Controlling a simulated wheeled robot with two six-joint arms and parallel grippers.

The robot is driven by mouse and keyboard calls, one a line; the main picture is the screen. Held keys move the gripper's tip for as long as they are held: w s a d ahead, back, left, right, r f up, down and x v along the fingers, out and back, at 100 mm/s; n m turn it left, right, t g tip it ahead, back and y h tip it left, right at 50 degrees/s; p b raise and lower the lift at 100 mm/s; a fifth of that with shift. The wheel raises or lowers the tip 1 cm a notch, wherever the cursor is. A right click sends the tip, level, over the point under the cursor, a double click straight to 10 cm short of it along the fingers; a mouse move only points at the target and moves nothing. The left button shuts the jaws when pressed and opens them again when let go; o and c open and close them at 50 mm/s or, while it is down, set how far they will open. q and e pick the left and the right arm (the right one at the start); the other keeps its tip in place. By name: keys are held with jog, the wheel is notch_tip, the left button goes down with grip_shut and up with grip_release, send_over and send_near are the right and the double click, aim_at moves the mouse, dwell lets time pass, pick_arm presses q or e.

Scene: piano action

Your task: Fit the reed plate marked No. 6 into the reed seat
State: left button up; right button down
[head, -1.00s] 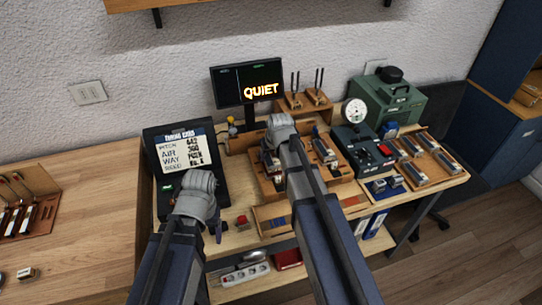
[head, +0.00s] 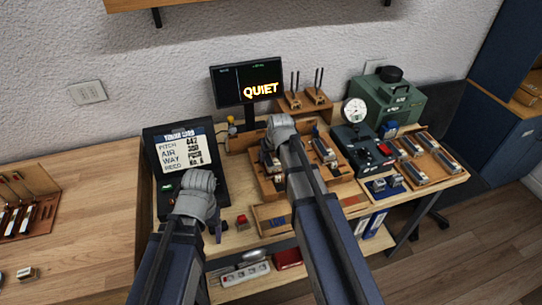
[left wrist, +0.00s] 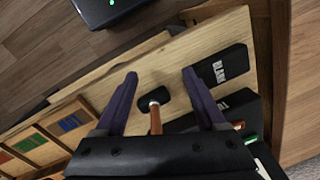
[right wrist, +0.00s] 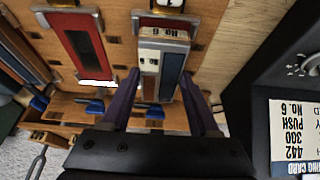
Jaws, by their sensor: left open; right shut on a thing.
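The reed plate marked No. 6 (right wrist: 150,58) is a metal-grey plate with a tan label, between the fingers of my right gripper (right wrist: 160,75). The gripper is shut on it. It lies over a blue-lined reed seat (right wrist: 171,72) on the wooden board (right wrist: 118,50); I cannot tell whether it is fully down. In the head view my right gripper (head: 270,155) is over this board, and the arm hides much of it. My left gripper (left wrist: 158,74) is open and empty above the bench; it also shows in the head view (head: 213,228).
A red-lined unit (right wrist: 82,45) sits beside the plate. A black-headed mallet (left wrist: 155,98) and a block marked BLANK (left wrist: 220,66) lie near my left gripper. The tuning card (head: 184,153) reads No. 6; the monitor (head: 248,82) reads QUIET. A dial gauge (head: 353,111) stands right of the board.

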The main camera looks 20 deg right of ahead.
pick_arm(q)
jog(key=shift+f+b, duration=0.6)
pick_arm(e)
jog(key=shift+f, duration=0.55)
dwell(0.4)
jog(key=shift+c, duration=0.2)
grip_release()
pick_arm(q)
jog(key=shift+r, duration=0.1)
pick_arm(e)
jog(key=p+v, duration=0.7)
jog(key=v, duration=0.1)
pick_arm(q)
notch_tip(320, 180, up, 7)
pick_arm(e)
jog(key=shift+f, duration=0.15)
dwell(0.5)
